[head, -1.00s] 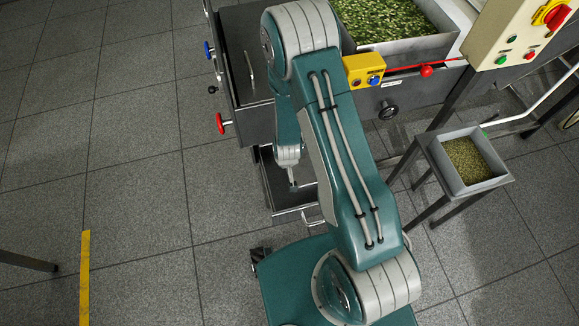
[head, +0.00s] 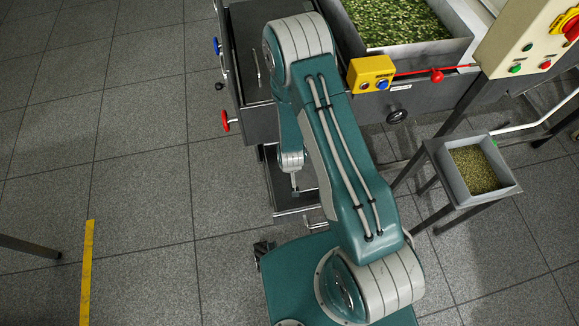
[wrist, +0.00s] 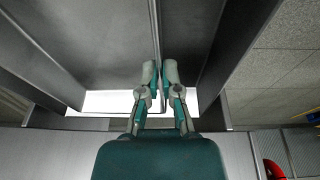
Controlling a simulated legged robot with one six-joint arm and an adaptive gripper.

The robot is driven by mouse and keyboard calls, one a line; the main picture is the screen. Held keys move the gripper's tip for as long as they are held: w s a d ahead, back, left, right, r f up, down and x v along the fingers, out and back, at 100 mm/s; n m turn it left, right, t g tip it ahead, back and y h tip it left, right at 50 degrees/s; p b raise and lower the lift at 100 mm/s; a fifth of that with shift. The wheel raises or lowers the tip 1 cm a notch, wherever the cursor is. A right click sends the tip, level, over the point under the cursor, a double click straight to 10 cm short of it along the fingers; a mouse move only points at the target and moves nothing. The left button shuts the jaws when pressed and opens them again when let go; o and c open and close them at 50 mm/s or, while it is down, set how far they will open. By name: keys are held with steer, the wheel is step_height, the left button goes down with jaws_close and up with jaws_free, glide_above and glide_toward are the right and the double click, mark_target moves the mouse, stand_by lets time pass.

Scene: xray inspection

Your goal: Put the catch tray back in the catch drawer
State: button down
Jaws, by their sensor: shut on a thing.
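The open catch drawer (head: 283,204) is low under the machine, partly hidden by my arm. My gripper (head: 294,186) reaches down into it. In the wrist view my gripper (wrist: 160,82) is shut on a thin, upright grey wall (wrist: 155,28) that runs away from the fingers. This wall looks like part of the catch tray, but I cannot tell its outline or how it sits in the drawer. Grey metal panels stand on both sides of the fingers, with a bright white strip behind them.
A grey bin of green granules (head: 476,170) stands on a small frame at the right. The machine's upper trough (head: 400,25) holds green flakes. A red knob (head: 228,120) and a yellow button box (head: 371,74) stick out near my arm.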

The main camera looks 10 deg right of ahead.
steer(key=shift+f, duration=0.45)
steer(key=shift+d, duration=0.1)
steer(key=c, duration=0.8)
jaws_free()
steer(key=shift+r, duration=0.1)
